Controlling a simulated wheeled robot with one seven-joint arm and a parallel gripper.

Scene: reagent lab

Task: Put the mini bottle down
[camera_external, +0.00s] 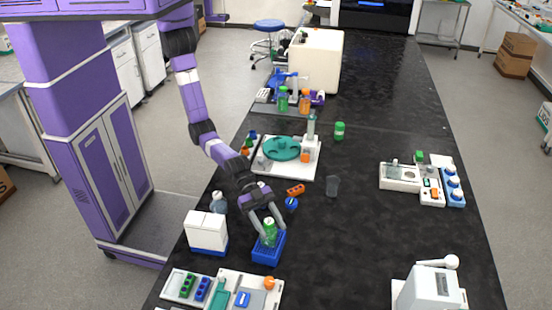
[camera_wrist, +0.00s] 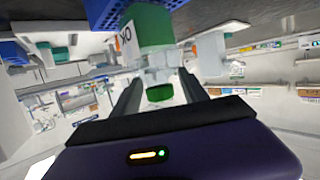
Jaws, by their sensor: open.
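The mini bottle (camera_external: 270,228), with a green body, stands in or on a blue rack (camera_external: 265,255) near the front left of the black bench. My gripper (camera_external: 267,219) is over the bottle, with one finger on each side of its upper part. In the wrist view the bottle's green label (camera_wrist: 150,25), clear neck and green cap show beyond and between my open gripper (camera_wrist: 160,78) fingers. The blue rack also shows in the wrist view (camera_wrist: 100,12). The bottle's bottom is hidden by the rack.
A white box with a blue base (camera_external: 207,232) and a clear bottle (camera_external: 218,203) stand close left of the rack. A blue cap-like item (camera_external: 291,203) and an orange block (camera_external: 296,189) lie behind it. A tray of parts (camera_external: 258,297) lies in front.

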